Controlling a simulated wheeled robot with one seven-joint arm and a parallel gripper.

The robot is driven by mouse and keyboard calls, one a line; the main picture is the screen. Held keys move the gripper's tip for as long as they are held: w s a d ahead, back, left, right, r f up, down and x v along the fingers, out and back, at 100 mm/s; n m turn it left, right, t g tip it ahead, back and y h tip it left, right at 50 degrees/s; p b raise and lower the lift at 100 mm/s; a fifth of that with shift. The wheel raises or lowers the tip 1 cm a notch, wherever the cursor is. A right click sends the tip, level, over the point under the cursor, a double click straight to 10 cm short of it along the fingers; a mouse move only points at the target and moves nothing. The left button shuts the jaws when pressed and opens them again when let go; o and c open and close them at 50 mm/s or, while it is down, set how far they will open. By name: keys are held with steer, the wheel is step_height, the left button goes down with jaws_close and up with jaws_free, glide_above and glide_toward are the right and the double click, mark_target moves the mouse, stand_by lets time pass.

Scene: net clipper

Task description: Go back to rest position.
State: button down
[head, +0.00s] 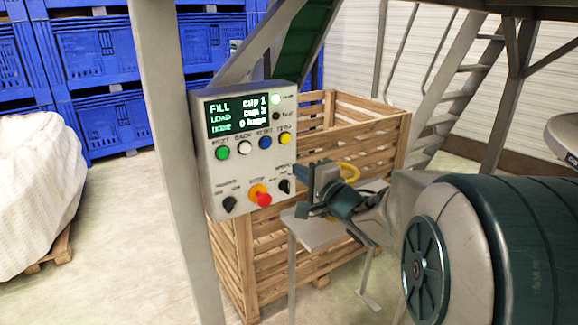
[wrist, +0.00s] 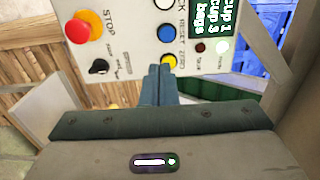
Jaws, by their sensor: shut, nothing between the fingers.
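My gripper (head: 322,178) is in front of the lower right of the grey control panel (head: 204,180), with its fingers closed together and nothing held. In the wrist view the shut fingers (wrist: 158,72) point toward the panel (wrist: 128,57), below the blue and yellow buttons. I cannot tell whether they touch the panel. The panel has a lit screen (head: 238,115) reading FILL and LOAD. Below it is a row of green, white, blue and yellow buttons, then two black knobs and a red stop button (head: 263,198) on a yellow base. The stop button also shows in the wrist view (wrist: 80,30).
A grey post (head: 172,150) stands left of the panel. A wooden slatted crate (head: 350,125) is behind it, with a small grey table (head: 310,232) near my gripper. Metal stairs (head: 470,85) rise at the right. Blue crates (head: 95,50) are stacked behind.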

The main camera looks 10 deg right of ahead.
steer(key=s+d+f+n+g+h, duration=0.3)
steer(key=s+f+n+g+h, duration=0.35)
steer(key=s+f, duration=0.2)
steer(key=s+a+f+n+g, duration=0.3)
steer(key=s+n+g, duration=0.1)
steer(key=s, duration=0.4)
steer(key=s+a+f+n+g, duration=0.2)
steer(key=s+a+n+g, duration=0.1)
steer(key=s, duration=0.6)
steer(key=shift+s+a+f+n+g+y, duration=0.2)
steer(key=shift+f+n+g+y, duration=0.15)
steer(key=shift+f+n+y, duration=0.1)
